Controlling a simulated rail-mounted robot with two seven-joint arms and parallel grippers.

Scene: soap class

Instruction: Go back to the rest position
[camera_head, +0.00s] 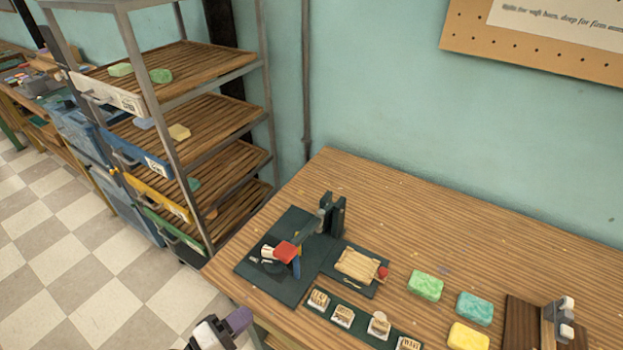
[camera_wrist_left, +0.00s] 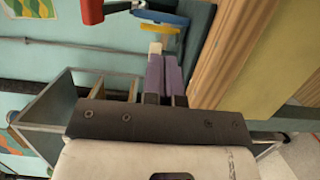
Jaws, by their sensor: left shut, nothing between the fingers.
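My left gripper (camera_head: 243,317) is at the bottom edge of the head view, over the tiled floor just off the table's front left edge. In the left wrist view its two purple fingers (camera_wrist_left: 165,75) lie close together, shut and empty. It touches nothing that I can see. My right gripper is not in view.
A wooden table (camera_head: 440,220) holds a dark stamping press (camera_head: 335,212), a stamp tray (camera_head: 345,335), and green (camera_head: 425,285), teal (camera_head: 475,308) and yellow (camera_head: 468,337) soaps. A slatted rack (camera_head: 190,120) stands left. The tiled floor (camera_head: 65,260) is open.

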